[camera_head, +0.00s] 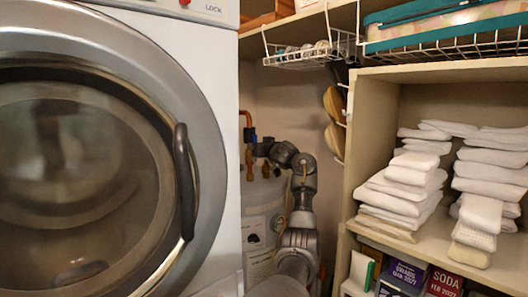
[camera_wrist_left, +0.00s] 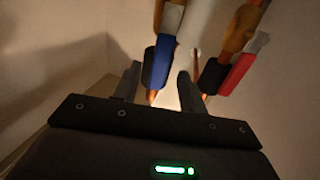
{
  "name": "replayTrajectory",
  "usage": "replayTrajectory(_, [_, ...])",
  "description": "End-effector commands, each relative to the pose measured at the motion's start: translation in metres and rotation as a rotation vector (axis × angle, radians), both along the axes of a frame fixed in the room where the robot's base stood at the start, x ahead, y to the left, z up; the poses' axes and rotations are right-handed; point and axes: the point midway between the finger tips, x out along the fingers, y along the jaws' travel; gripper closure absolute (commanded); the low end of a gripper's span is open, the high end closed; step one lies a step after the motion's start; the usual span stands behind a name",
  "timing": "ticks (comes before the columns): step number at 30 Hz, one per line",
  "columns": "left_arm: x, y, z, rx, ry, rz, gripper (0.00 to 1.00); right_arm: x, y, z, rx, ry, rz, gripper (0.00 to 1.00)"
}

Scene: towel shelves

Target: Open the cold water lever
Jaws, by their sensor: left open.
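The blue lever (camera_wrist_left: 158,62), which looks like the cold water lever, hangs on a copper-coloured pipe in the left wrist view. My left gripper (camera_wrist_left: 159,82) is open, with one finger on each side of the blue lever in the picture. I cannot tell whether either finger touches it. A red lever (camera_wrist_left: 238,72) with a dark part beside it is to the right, outside the fingers. In the head view my left gripper (camera_head: 260,149) is at the top of the white water heater (camera_head: 257,212), by the copper pipes; the levers are not clear there. My right gripper is not in view.
A washing machine (camera_head: 212,130) fills the left of the head view, close to the heater. A wooden shelf (camera_head: 347,190) with folded white towels (camera_head: 405,185) and boxes stands at the right. A wire basket (camera_head: 303,55) hangs above. My arm reaches through the narrow gap between.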

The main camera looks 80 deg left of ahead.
Motion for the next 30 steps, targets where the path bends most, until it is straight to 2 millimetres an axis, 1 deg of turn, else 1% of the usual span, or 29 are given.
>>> replayTrajectory(1, [0.004,-0.01,-0.004,0.004,-0.003,-0.002,0.58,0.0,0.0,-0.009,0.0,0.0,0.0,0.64])
replayTrajectory(6, [0.016,-0.042,-0.003,0.004,-0.003,-0.002,0.58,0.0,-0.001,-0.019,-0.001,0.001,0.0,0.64])
replayTrajectory(9, [0.021,-0.058,-0.002,0.004,-0.004,-0.003,0.58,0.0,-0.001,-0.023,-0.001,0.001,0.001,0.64])
replayTrajectory(12, [0.025,-0.069,-0.002,0.002,-0.002,-0.001,0.58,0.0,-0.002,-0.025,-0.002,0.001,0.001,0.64])
replayTrajectory(18, [0.028,-0.078,-0.001,0.0,-0.001,0.0,0.58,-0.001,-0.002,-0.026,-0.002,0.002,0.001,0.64])
replayTrajectory(30, [0.028,-0.078,-0.001,0.0,0.0,0.0,0.58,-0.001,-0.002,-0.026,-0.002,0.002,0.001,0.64])
